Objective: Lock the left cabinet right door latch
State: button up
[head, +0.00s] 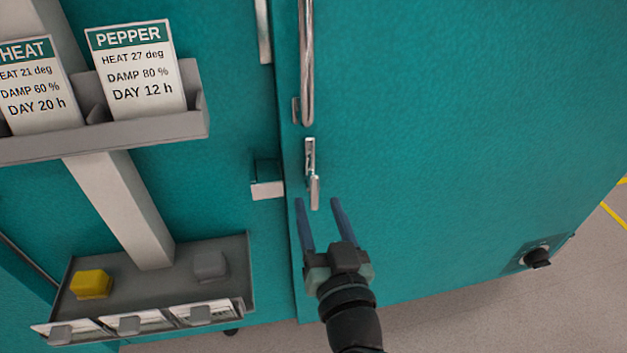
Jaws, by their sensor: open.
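The teal cabinet's right door (440,130) fills the middle and right of the head view and looks closed against its neighbour. A small metal latch (313,175) sits near the door's left edge, below the long vertical handle (307,65). Its lever hangs downward. A metal catch block (267,190) is on the neighbouring teal panel, just left of the door seam, apart from the lever. My gripper (317,202) is open, with its two blue fingers pointing up at the latch. The lever's lower end shows between the fingertips; I cannot tell whether they touch it.
A grey holder with a HEAT card (28,85) and a PEPPER card (137,70) stands at left on a post. Below it is a tray (165,275) with a yellow block (92,284) and a grey block (210,265). A black knob (538,257) is low on the door at right.

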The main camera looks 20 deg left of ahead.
aim_at(315, 195)
jog(key=x, duration=0.5)
jog(key=shift+w+a, duration=0.25)
jog(key=shift+w, duration=0.05)
jog(key=shift+c, duration=0.4)
grip_shut()
dwell(0.8)
